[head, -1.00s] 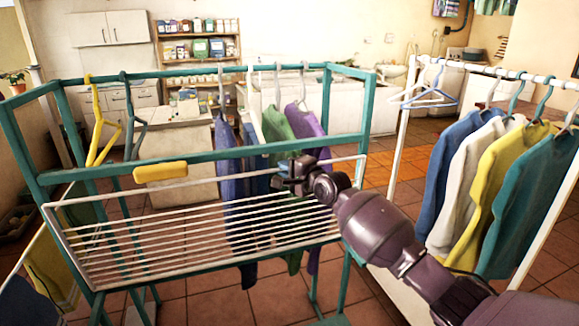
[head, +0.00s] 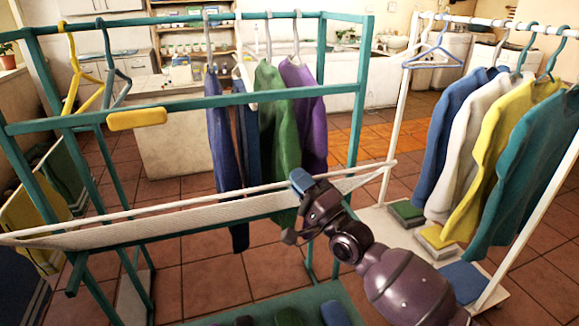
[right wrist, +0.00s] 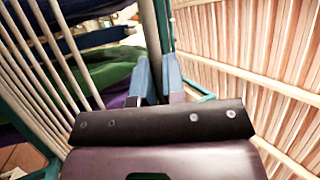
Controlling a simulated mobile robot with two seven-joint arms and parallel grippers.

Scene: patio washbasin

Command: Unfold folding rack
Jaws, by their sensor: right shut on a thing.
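The folding rack (head: 150,226) is a white slatted panel on a teal frame (head: 210,103). In the head view it shows almost edge-on, close to level, with its long white outer bar running across the picture. A yellow block (head: 137,118) is on the teal rail above it. My right gripper (head: 300,182), with blue fingertips, is at the rack's outer bar, right of its middle, and shut on it. In the right wrist view the fingers (right wrist: 158,80) are close together around a bar, with white slats at the left. The exact grip is partly hidden. My left gripper is out of view.
Blue, green and purple garments (head: 278,130) hang inside the teal frame behind my right gripper. Yellow and teal hangers (head: 82,75) hang at the left. A white clothes rail (head: 400,120) with several shirts stands at the right, near my arm. Folded cloths lie on its base.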

